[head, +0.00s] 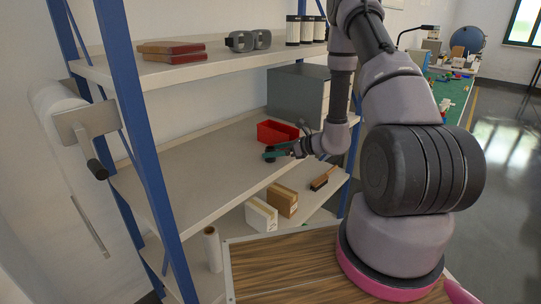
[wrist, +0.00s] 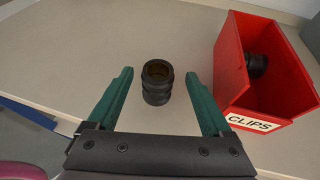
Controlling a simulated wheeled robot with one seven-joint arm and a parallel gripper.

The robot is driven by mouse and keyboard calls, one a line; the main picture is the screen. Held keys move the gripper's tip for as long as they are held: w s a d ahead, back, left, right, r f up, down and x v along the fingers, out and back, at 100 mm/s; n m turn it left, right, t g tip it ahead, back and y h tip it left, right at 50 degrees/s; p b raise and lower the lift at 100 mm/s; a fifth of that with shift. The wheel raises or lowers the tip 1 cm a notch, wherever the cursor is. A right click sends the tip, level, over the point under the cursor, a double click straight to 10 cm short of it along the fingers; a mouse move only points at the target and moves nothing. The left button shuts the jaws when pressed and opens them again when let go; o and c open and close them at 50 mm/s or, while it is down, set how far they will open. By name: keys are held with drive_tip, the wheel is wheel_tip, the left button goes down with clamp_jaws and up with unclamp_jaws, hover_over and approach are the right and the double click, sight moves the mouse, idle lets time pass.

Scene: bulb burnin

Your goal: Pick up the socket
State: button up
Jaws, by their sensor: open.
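A black ribbed socket (wrist: 157,85) with a brownish hollow top stands upright on the shelf in the wrist view. My gripper (wrist: 158,74) is open, with one green finger on each side of the socket and a gap on both sides. In the head view my gripper (head: 275,153) reaches in over the middle shelf, and the socket is hard to tell apart from the dark parts there.
A red bin (wrist: 232,80) labelled CLIPS stands close to the right finger, with a black round part (wrist: 256,66) inside. The red bin (head: 277,132) is behind my gripper in the head view. A grey cabinet (head: 296,92) stands behind. Shelf to the left is bare.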

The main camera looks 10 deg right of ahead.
drive_tip(key=x, duration=0.5)
drive_tip(key=shift+s+a, duration=0.1)
clamp_jaws()
drive_tip(key=shift+r, duration=0.2)
